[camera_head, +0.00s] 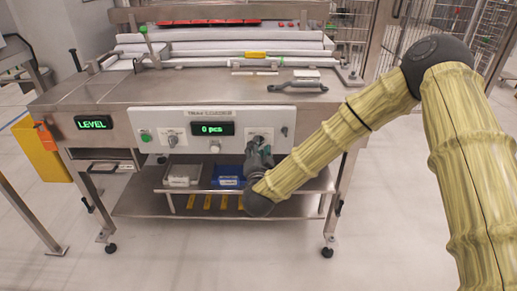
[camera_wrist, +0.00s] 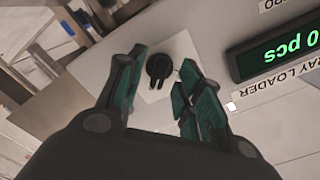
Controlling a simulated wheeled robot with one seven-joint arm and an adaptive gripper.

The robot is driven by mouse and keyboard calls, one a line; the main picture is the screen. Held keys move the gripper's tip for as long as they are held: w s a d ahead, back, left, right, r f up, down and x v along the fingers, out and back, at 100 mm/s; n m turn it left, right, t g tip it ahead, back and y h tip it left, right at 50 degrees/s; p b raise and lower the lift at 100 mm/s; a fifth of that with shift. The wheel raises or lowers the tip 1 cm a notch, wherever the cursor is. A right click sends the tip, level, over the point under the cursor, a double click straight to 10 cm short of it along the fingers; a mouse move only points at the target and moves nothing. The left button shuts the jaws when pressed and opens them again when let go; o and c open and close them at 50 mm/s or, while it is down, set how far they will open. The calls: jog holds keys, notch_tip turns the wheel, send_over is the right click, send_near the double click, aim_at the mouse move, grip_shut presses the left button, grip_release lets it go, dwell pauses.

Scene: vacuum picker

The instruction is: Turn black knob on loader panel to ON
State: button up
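The loader panel (camera_head: 230,118) is a white plate on the front of a steel table, with a green "0 pcs" display (camera_head: 212,129). In the wrist view a black knob (camera_wrist: 157,66) sits on a pale square plate (camera_wrist: 181,48), beside the upside-down "TRAY LOADER" label. My gripper (camera_head: 259,153) is at the panel's right part and hides much of this knob in the head view. Whether the knob stands at ON cannot be read.
Another knob (camera_head: 171,139) and a green button (camera_head: 145,137) are on the panel's left. A lower shelf holds a grey bin (camera_head: 181,176) and a blue bin (camera_head: 228,176) below the panel. A "LEVEL" display (camera_head: 93,122) is at the table's left.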

jog(key=s, duration=1.1)
jog(key=shift+s, duration=0.2)
jog(key=s+d+f+n+g+y, duration=0.15)
jog(key=s+f, duration=0.25)
jog(key=f, duration=0.4)
jog(key=s+d+f+n+g, duration=0.2)
jog(key=s+f+g, duration=0.15)
jog(key=f, duration=0.35)
jog(key=s+d+f+n+g+y, duration=0.15)
jog(key=s+f, duration=0.25)
jog(key=f, duration=0.4)
jog(key=s+d+f+n+g+h, duration=0.1)
jog(key=s+d+f+n+g, duration=0.1)
jog(key=s+d+f+g, duration=0.35)
jog(key=s+d+f+n+g+h, duration=0.1)
jog(key=s+d+f+g, duration=0.1)
jog(key=s+d+f, duration=0.7)
jog(key=s+d+g, duration=0.3)
jog(key=s+g, duration=0.1)
jog(key=s, duration=0.8)
notch_tip(320, 180, up, 21)
jog(key=h+p, duration=0.1)
jog(key=p, duration=1.9)
jog(key=shift+s+d+r+n+p, duration=0.15)
jog(key=shift+s+n+p, duration=0.15)
jog(key=shift+s+n, duration=0.1)
